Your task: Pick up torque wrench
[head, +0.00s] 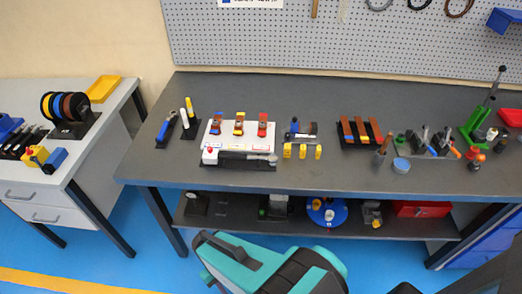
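A long grey tool with a rounded silver end, which looks like the torque wrench (250,156), lies on a dark flat holder at the front of the dark workbench (330,178). It lies roughly level across the picture, just in front of a white board (226,133) with several small coloured parts. Its details are too small to make out. A teal and black part of my own body shows at the bottom centre. My gripper cannot be made out in this view, and nothing touches the wrench.
Yellow blocks (303,152) stand right of the wrench. A blue-handled tool (167,127) and markers stand left. Copper bars (360,131), hand tools and a green lever press (478,125) occupy the right side. A pegboard (340,40) rises behind. The bench's front strip is clear.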

